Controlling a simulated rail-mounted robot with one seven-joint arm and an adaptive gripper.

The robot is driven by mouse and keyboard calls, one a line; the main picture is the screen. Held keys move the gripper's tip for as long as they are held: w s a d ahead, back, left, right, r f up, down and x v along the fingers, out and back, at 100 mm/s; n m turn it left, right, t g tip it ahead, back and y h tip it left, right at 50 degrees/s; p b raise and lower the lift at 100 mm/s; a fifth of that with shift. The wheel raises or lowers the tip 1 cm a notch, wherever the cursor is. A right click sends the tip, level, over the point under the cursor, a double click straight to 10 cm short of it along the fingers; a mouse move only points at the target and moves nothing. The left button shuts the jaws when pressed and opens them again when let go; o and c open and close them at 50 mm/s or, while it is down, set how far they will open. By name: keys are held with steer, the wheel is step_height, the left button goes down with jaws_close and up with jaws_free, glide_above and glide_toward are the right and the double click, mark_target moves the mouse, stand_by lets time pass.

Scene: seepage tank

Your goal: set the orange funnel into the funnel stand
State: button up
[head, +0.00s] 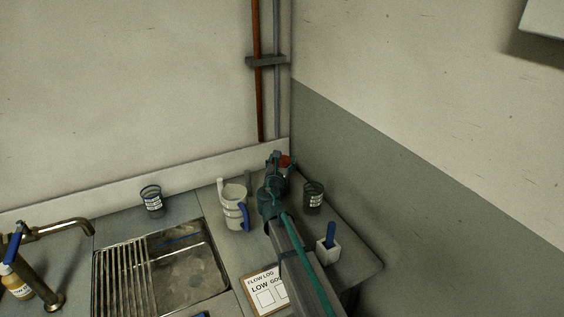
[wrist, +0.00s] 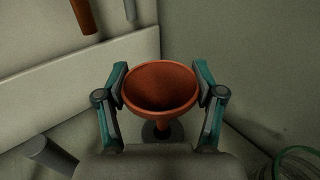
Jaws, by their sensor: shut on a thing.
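The orange funnel (wrist: 160,88) is between the two fingers of my gripper (wrist: 160,80) in the wrist view, its wide mouth facing the camera. My gripper is shut on the funnel's rim from both sides. The funnel's spout runs down to a dark grey round piece (wrist: 150,133), partly hidden behind the funnel. I cannot tell whether this is the funnel stand or whether the spout touches it. In the head view, a little of the funnel (head: 285,161) shows beyond my gripper (head: 276,160), near the back corner. My arm hides most of the area below it.
A white jug (head: 234,208) with a blue handle stands left of my arm. A dark labelled cup (head: 313,198) and a white box with a blue-handled tool (head: 328,248) stand right. A grey post (head: 248,179) rises behind the jug. Walls close the back and right; the sink (head: 190,232) lies left.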

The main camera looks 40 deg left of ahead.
steer(key=shift+f+b, duration=1.8)
steer(key=shift+f, duration=0.4)
steer(key=o, duration=1.3)
steer(key=shift+s, duration=0.1)
steer(key=v, duration=1.2)
steer(key=shift+r, duration=0.1)
